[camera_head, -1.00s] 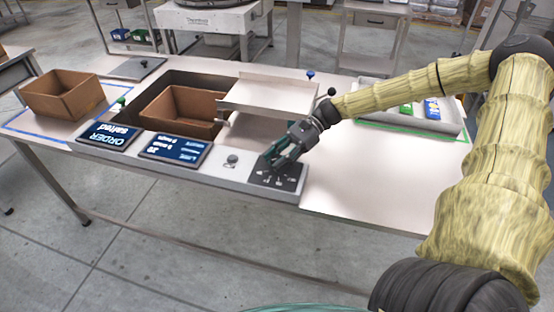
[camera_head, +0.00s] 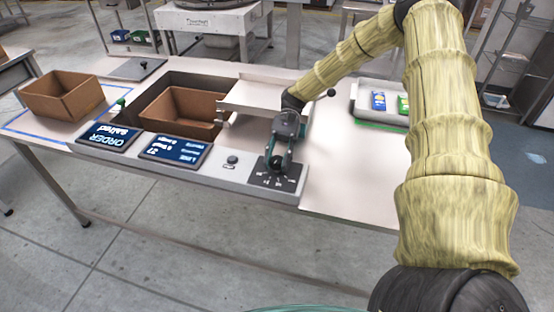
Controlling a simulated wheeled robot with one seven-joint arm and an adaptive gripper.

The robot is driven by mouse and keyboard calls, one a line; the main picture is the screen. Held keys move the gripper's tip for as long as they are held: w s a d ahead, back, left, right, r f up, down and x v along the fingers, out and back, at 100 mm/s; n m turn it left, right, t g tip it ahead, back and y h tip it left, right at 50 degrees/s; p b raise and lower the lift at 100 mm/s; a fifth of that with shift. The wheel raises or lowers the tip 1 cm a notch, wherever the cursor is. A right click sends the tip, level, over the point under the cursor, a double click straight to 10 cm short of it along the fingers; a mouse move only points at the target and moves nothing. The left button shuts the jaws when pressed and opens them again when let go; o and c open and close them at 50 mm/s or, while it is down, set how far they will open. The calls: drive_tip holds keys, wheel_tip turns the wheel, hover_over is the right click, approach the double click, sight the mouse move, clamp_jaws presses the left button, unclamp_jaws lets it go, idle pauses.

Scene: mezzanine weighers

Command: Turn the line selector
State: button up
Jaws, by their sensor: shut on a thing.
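The line selector (camera_head: 276,180) is a dark square panel with white marks at the right end of the grey console strip. My gripper (camera_head: 275,162) comes down over its upper part, with its fingers shut on the selector knob. The knob itself is mostly hidden behind the fingers. A screen reading ORDER (camera_head: 107,137) and a second blue screen (camera_head: 174,150) with lines of text sit further left on the strip. A small round button (camera_head: 232,160) lies between the second screen and the selector.
A cardboard box (camera_head: 62,96) stands at the left, and another box (camera_head: 183,112) sits in the recess. A raised metal plate (camera_head: 262,97) is behind my gripper. A white tray (camera_head: 365,112) holds blue and green packs. The table's right front is clear.

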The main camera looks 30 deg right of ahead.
drive_tip(key=n+g+h, duration=0.2)
drive_tip(key=n+h, duration=0.1)
drive_tip(key=n+g+h+p, duration=0.1)
drive_tip(key=n+g+h, duration=0.1)
drive_tip(key=n+h, duration=0.2)
drive_tip(key=shift+p, duration=0.3)
drive_tip(key=n+g+h+p, duration=0.1)
drive_tip(key=n+h, duration=0.2)
drive_tip(key=shift+r+h, duration=0.1)
drive_tip(key=shift+h, duration=0.2)
drive_tip(key=shift+n+t+h+p, duration=0.3)
drive_tip(key=shift+n+h+p, duration=0.25)
drive_tip(key=shift+n+h, duration=1.2)
drive_tip(key=shift+h, duration=0.25)
drive_tip(key=o, duration=1)
drive_tip(key=v, duration=1.2)
